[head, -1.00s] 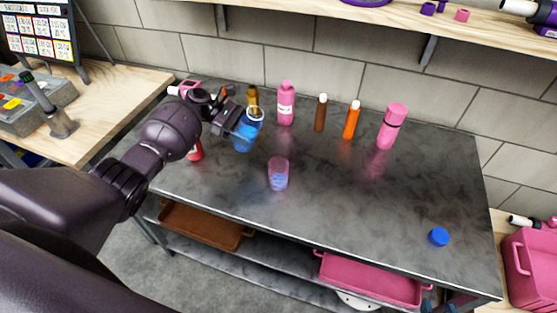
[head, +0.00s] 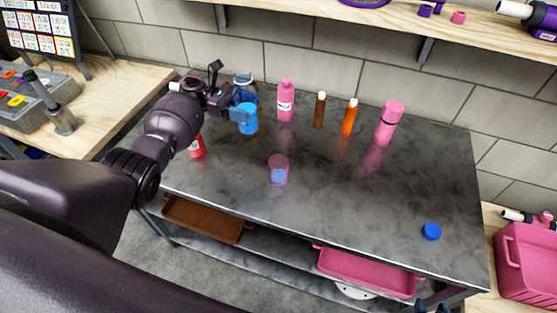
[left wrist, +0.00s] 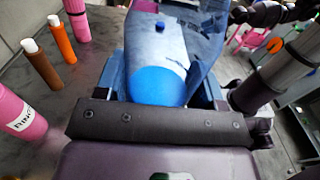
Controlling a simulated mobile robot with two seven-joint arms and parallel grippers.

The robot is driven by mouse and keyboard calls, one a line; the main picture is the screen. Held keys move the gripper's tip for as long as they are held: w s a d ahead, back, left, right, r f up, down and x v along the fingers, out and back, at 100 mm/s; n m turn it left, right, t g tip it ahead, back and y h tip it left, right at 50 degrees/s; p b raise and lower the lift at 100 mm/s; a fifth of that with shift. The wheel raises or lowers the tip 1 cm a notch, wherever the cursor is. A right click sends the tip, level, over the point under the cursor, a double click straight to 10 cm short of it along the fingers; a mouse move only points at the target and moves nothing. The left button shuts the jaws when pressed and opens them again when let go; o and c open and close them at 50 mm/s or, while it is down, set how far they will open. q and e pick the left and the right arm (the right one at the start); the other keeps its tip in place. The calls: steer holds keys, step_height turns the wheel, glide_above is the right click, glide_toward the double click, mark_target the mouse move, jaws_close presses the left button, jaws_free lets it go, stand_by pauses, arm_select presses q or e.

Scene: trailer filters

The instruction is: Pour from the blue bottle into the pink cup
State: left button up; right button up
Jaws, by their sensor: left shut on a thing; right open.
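The blue bottle (head: 248,121) is held above the table's back left, left of and behind the pink cup. My left gripper (head: 240,110) is shut on it. In the left wrist view, the blue bottle (left wrist: 158,84) lies between the fingers. It looks roughly upright in the head view, but its mouth is hard to make out. The translucent pink cup (head: 279,170) stands upright near the table's front; its lower part looks bluish. My right gripper (head: 431,308) shows only as fingertips at the bottom edge, apart and empty.
A blue cap (head: 431,232) lies at the table's right. A pink bottle (head: 286,101), brown bottle (head: 320,110), orange bottle (head: 349,118) and pink flask (head: 389,123) stand along the back. A red object (head: 197,147) stands below my left arm. The table's middle right is clear.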

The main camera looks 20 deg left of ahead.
mark_target(245, 93)
arm_select(q)
steer(key=shift+r, duration=2.25)
arm_select(e)
steer(key=shift+w+r, duration=0.1)
steer(key=shift+r, duration=0.1)
arm_select(q)
steer(key=shift+f, duration=0.15)
arm_select(e)
steer(key=shift+f, duration=0.15)
